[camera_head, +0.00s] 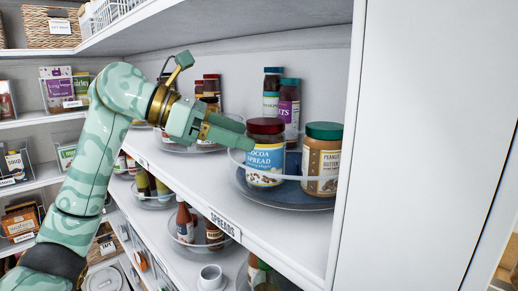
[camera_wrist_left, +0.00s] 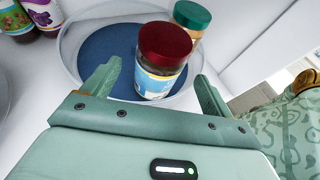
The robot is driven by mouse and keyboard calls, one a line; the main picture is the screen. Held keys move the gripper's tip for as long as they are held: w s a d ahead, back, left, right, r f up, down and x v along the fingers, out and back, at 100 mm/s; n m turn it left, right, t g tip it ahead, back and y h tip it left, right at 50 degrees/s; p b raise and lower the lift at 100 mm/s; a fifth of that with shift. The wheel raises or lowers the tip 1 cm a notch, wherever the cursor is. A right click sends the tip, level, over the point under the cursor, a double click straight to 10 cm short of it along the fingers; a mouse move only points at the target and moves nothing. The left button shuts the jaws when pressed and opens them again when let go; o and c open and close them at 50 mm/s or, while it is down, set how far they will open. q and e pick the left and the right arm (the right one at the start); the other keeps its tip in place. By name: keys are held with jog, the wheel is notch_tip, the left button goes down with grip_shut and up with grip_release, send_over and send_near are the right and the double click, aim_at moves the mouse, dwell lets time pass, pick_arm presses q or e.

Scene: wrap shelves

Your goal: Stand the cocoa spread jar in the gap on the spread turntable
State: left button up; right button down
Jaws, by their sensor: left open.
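The cocoa spread jar (camera_head: 265,152), with a dark red lid and a blue and white label, stands upright on the blue spread turntable (camera_head: 232,178) near its front left rim. A peanut butter jar (camera_head: 321,160) with a green lid stands to its right. My left gripper (camera_head: 243,134) is open beside the cocoa jar. In the left wrist view its fingers (camera_wrist_left: 158,74) spread to either side of the cocoa jar (camera_wrist_left: 160,82); I cannot tell whether they touch it. The blue turntable floor (camera_wrist_left: 106,55) is bare left of the jar there. My right gripper is not in view.
A clear rim rings the turntable. Tall jars (camera_head: 289,104) stand behind the cocoa jar. A white side panel (camera_head: 345,130) closes the right, and a shelf overhangs above. The "SPREADS" label (camera_head: 224,224) is on the front edge.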

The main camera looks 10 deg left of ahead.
pick_arm(q)
jog(key=b+v, duration=0.1)
jog(key=v, duration=0.5)
jog(key=shift+s+a, duration=0.1)
jog(key=shift+a, duration=0.05)
